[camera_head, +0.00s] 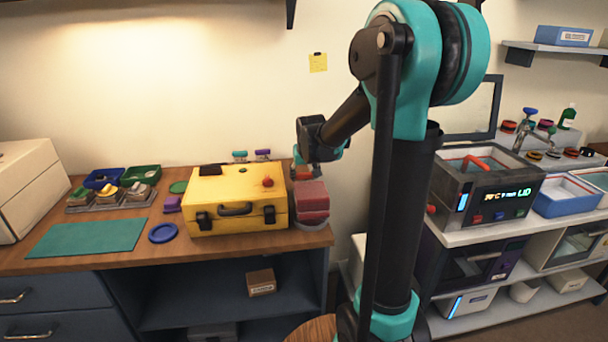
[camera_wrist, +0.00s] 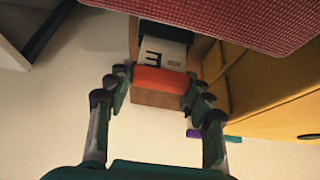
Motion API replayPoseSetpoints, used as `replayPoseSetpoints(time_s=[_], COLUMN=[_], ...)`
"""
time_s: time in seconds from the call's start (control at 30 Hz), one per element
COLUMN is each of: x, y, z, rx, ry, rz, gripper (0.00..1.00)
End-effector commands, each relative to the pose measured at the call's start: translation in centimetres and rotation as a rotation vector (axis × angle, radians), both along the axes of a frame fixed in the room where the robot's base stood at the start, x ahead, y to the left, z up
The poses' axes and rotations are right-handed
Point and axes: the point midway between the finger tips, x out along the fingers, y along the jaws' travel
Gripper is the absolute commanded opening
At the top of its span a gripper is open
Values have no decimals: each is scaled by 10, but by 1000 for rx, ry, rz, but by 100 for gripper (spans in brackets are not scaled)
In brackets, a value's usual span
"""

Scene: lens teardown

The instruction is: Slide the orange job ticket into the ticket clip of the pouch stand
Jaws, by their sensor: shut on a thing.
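My gripper (camera_head: 304,165) is above the back end of the red pouch (camera_head: 312,196), to the right of the yellow case. In the wrist view my gripper (camera_wrist: 160,84) is shut on the orange job ticket (camera_wrist: 160,80), one finger at each end. The pouch stand's grey round base (camera_head: 313,224) shows under the red pouch. The pouch's red woven side (camera_wrist: 230,18) fills the top of the wrist view. A white plate with dark print (camera_wrist: 162,58) lies just beyond the ticket, before a brown block (camera_wrist: 150,98). I cannot tell whether the ticket touches the clip.
The yellow case (camera_head: 235,205) stands close to the left of the pouch and shows at right in the wrist view (camera_wrist: 265,92). A blue ring (camera_head: 162,233), green mat (camera_head: 88,237) and small trays (camera_head: 104,179) lie farther left. The bench's right edge is near the stand.

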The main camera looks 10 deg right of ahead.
Motion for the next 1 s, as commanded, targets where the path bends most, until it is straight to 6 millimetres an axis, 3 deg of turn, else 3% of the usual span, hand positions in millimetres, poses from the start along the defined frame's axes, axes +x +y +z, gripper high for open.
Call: replayPoseSetpoints(time_s=[0.87,0.9,1.0], x=[0,0,0], y=[0,0,0], z=[-12,-12,-12], rx=[0,0,0], ry=[0,0,0], rz=[0,0,0], gripper=[32,57,69])
